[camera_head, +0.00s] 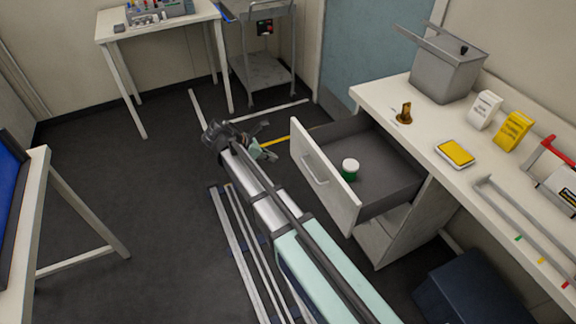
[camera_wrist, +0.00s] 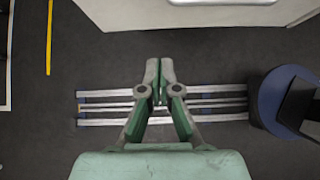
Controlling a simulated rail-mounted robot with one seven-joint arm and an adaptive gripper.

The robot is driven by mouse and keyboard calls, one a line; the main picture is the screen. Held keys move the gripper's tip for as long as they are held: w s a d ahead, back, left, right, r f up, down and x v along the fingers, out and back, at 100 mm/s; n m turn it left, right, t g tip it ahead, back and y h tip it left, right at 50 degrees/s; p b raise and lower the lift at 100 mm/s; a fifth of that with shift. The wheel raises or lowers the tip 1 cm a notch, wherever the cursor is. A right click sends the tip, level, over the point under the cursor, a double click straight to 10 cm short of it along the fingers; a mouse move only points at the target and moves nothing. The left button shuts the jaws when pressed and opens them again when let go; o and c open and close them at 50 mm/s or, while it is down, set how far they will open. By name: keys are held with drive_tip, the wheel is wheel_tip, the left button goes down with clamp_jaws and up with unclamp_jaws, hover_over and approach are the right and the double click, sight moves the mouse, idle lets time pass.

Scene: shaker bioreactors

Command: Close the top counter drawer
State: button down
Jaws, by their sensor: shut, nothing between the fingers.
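The top counter drawer (camera_head: 325,180) is pulled well out from the white counter. Its white front with a bar handle faces left, and its dark grey inside holds a small white jar with a green base (camera_head: 350,169). My gripper (camera_head: 264,152) is to the left of the drawer front, near its far end, and looks apart from it. In the wrist view my gripper (camera_wrist: 160,72) has its green-grey fingers together and empty over the dark floor. A white panel with a grey handle, which looks like the drawer front (camera_wrist: 130,14), shows at the top edge there.
The countertop (camera_head: 385,98) holds a grey metal bath (camera_head: 446,70), a brown bottle (camera_head: 404,113), white and yellow boxes and a yellow pad (camera_head: 456,153). A dark blue bin (camera_head: 478,292) is under the counter. Open floor (camera_head: 130,200) lies to the left.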

drive_tip(key=d+r+p+x, duration=0.1)
drive_tip(key=x, duration=0.5)
drive_tip(key=w+d+r+p+x, duration=0.1)
drive_tip(key=p+x, duration=0.1)
drive_tip(key=x, duration=0.5)
